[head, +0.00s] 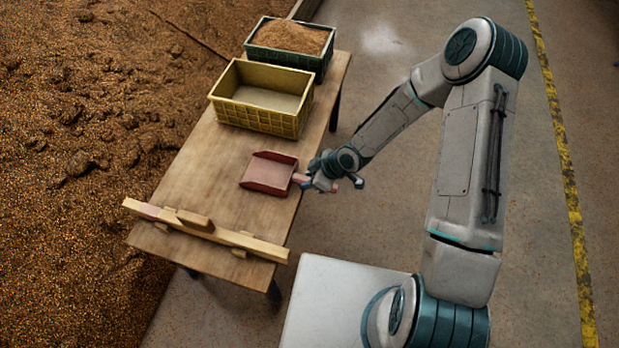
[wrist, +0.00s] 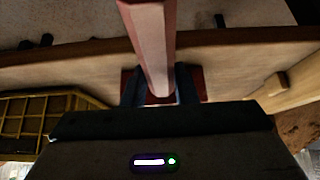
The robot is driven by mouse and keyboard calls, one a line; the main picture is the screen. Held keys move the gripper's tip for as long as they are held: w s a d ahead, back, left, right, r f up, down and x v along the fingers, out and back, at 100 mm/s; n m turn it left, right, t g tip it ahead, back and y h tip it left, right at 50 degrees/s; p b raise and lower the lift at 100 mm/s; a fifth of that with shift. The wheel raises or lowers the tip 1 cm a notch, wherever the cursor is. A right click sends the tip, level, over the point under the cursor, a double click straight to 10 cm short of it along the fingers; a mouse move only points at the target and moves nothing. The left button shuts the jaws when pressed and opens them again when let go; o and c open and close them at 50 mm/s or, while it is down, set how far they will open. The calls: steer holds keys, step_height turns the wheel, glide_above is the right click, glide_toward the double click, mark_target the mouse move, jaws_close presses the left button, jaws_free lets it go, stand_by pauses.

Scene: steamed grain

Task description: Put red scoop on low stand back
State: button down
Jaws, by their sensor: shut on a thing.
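The red scoop (head: 268,173) is over the wooden table, its pan toward the left and its handle toward my arm; I cannot tell whether the pan touches the tabletop. My gripper (head: 312,180) is at the table's right edge, shut on the scoop's handle. In the wrist view the pinkish handle (wrist: 152,45) runs up between the two dark fingers (wrist: 160,85), and part of the red pan shows behind them. The low stand (head: 205,228) is a wooden bar with small blocks at the table's near end; its bar also shows in the wrist view (wrist: 290,85).
A yellow crate (head: 228,112), looking empty, stands on the table beyond the scoop. Behind it a green crate (head: 318,62) holds brown grain. The tabletop (head: 205,180) between scoop and stand is clear. A large grain bed (head: 80,150) lies left of the table.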

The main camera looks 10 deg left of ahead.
steer(key=shift+f, duration=0.2)
steer(key=c, duration=1.1)
jaws_free()
steer(key=p+v, duration=0.4)
steer(key=v, duration=1)
steer(key=shift+a, duration=0.1)
steer(key=shift+p, duration=0.3)
steer(key=d+r+m+t+h+p, duration=0.1)
steer(key=d+r+m+h+p, duration=0.6)
steer(key=d+r, duration=1)
steer(key=s+r+m+p, duration=0.1)
steer(key=s+r+m, duration=0.2)
steer(key=r, duration=0.4)
steer(key=s+r+m+t+p, duration=0.1)
steer(key=s+r+m, duration=0.3)
steer(key=r, duration=0.4)
steer(key=s+d+r+m+p, duration=0.1)
steer(key=s+r+m+p, duration=0.1)
steer(key=s+r, duration=0.3)
steer(key=shift+s+d+r+m, duration=0.15)
steer(key=shift+r+m, duration=0.1)
steer(key=shift+r, duration=0.25)
steer(key=shift+s+a+r+m, duration=0.1)
steer(key=shift+s+r+m, duration=0.1)
steer(key=shift+r, duration=0.3)
steer(key=shift+s+d+r+m, duration=0.1)
steer(key=shift+r+m, duration=0.15)
steer(key=shift+r, duration=0.25)
